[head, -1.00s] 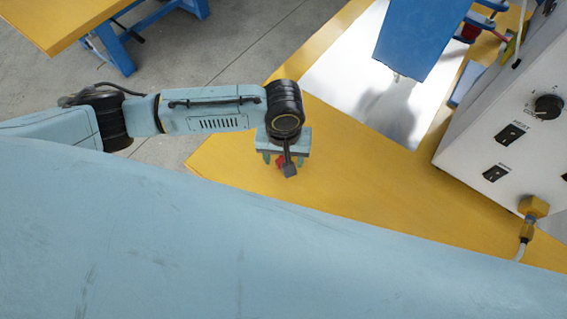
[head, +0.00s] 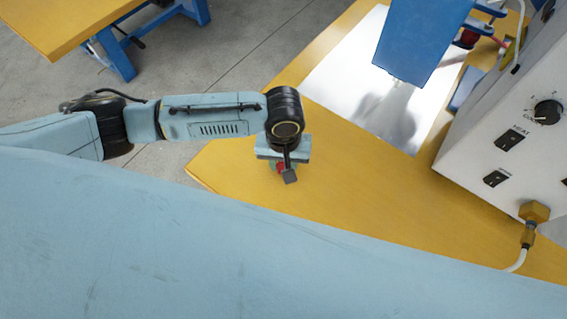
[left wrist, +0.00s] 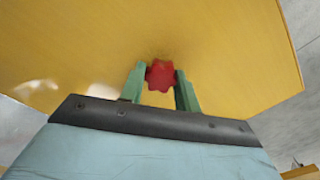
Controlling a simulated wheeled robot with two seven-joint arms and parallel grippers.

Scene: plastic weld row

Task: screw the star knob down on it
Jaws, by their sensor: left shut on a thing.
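The red star knob (left wrist: 161,76) sits between the two green fingers of my left gripper (left wrist: 161,85) in the left wrist view. The gripper is shut on it. In the head view the left gripper (head: 281,168) is over the yellow table near its left corner, and only a little of the red knob (head: 281,168) shows below the wrist. What lies under the knob is hidden. My right gripper is not in view.
The yellow table (head: 350,185) is bare around the gripper. A white sheet (head: 335,75) lies behind, under a blue block (head: 420,40). A white control box (head: 500,140) with a dial and switches stands at the right, with a hose fitting (head: 533,211).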

